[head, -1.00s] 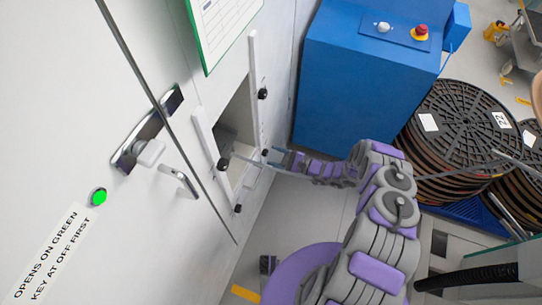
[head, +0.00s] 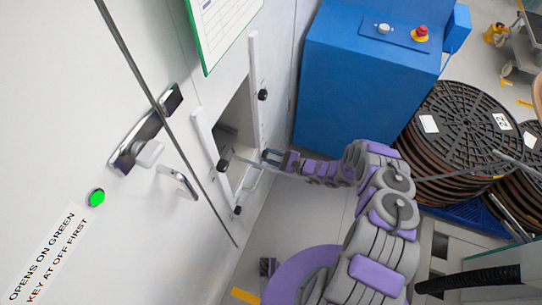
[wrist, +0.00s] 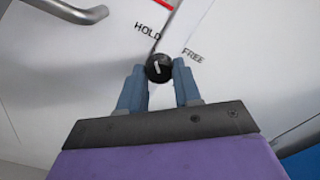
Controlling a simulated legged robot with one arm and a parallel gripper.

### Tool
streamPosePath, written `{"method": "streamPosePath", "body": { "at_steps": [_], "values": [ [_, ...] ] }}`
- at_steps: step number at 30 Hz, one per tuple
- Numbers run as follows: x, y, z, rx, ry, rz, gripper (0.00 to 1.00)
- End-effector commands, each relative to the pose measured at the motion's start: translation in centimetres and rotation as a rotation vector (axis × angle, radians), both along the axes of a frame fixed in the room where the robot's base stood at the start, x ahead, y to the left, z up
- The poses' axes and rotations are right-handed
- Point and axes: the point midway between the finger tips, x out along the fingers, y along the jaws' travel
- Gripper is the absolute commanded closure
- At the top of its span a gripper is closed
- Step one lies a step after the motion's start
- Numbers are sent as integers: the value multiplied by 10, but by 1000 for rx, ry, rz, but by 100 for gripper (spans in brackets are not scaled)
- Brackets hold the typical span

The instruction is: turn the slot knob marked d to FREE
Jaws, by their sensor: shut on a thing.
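A small round black knob (wrist: 159,68) with a short white line shows in the wrist view, between the printed words HOLD (wrist: 147,31) on its left and FREE (wrist: 193,56) on its right. The white line stands nearly upright in the picture, and I cannot tell exactly which word it points to. My gripper (wrist: 160,73) has one blue finger on each side of the knob and is shut on it. In the head view my gripper (head: 266,156) reaches the white panel beside the opening and hides this knob. No letter d is readable.
Other black knobs (head: 262,95) sit around the open slot (head: 236,130) in the white cabinet. A door handle (head: 185,183) and a green light (head: 97,198) are to the left. A blue cabinet (head: 365,80) stands behind my arm, with stacked reels (head: 468,125) at right.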

Motion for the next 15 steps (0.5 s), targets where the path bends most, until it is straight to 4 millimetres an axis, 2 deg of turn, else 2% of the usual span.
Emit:
{"method": "streamPosePath", "body": {
  "at_steps": [1, 4, 15],
  "values": [
    [-1, 0, -1, 0, 1, 1, 88],
    [-1, 0, -1, -1, 1, 2, 97],
    [-2, 1, 0, 21, 67, 4, 97]
  ]
}}
